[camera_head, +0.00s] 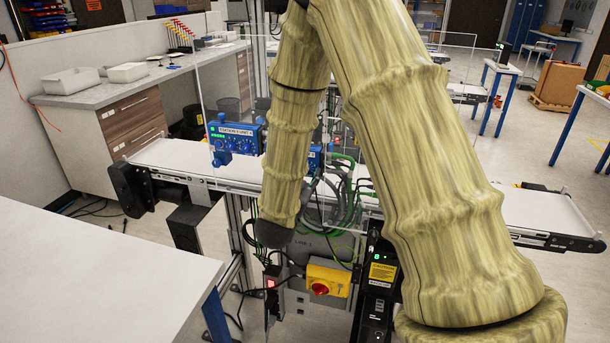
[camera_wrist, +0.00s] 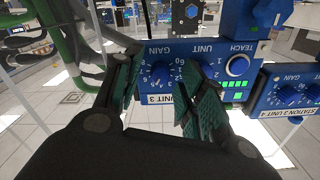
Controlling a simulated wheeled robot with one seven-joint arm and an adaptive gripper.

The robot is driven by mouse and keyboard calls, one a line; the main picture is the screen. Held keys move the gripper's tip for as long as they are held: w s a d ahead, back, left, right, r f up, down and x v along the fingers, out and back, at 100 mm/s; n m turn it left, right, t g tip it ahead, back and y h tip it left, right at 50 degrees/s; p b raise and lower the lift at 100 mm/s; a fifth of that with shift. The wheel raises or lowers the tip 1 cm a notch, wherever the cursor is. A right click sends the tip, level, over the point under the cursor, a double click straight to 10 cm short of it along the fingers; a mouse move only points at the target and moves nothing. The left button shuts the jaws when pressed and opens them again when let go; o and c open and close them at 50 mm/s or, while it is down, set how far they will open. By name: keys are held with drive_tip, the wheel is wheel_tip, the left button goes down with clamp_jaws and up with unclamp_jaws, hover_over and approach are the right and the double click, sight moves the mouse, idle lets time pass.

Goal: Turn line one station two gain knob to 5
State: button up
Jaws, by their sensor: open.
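In the wrist view, a blue control box (camera_wrist: 211,52) with a plate reading "UNIT 3" fills the upper middle. Its gain knob (camera_wrist: 161,74), blue with a numbered dial around it, shows between my fingers. My gripper (camera_wrist: 164,80) is open, with one dark green finger pad on each side of the knob. I cannot tell whether the pads touch it, and the pointer's number is not readable. The plate's station number is hidden. In the head view my arm covers the gripper and this knob.
A neighbouring blue box (camera_wrist: 290,95) with its own gain knob sits close on the right. Green cables (camera_wrist: 68,40) hang close on the left. In the head view, a white belt conveyor (camera_head: 180,160) stands behind a clear panel, and a yellow switch box (camera_head: 327,279) sits below.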

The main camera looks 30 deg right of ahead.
drive_tip(key=v, duration=0.7)
drive_tip(key=shift+s+a, duration=0.2)
drive_tip(key=shift+s, duration=0.05)
idle(0.3)
drive_tip(key=s+a+f+n+g+y, duration=0.1)
drive_tip(key=s+a+f+n+y, duration=0.2)
drive_tip(key=f, duration=0.7)
drive_tip(key=s+a+f+n+g+y, duration=0.1)
drive_tip(key=s+a+f+n+y, duration=0.15)
drive_tip(key=f, duration=0.75)
drive_tip(key=s+a+f+n+g+y, duration=0.2)
drive_tip(key=s+f+n+y, duration=0.15)
drive_tip(key=f, duration=0.65)
drive_tip(key=s+a+f+n+g+y, duration=0.2)
drive_tip(key=s+f, duration=0.5)
drive_tip(key=s, duration=0.5)
drive_tip(key=s+a+f+n+g+y, duration=0.2)
drive_tip(key=s+f, duration=0.6)
drive_tip(key=s, duration=0.5)
drive_tip(key=a+g+y, duration=0.1)
drive_tip(key=a+g, duration=0.1)
drive_tip(key=g, duration=0.1)
drive_tip(key=shift+s+a+g, duration=0.3)
drive_tip(key=shift+a, duration=0.1)
drive_tip(key=shift+c, duration=0.5)
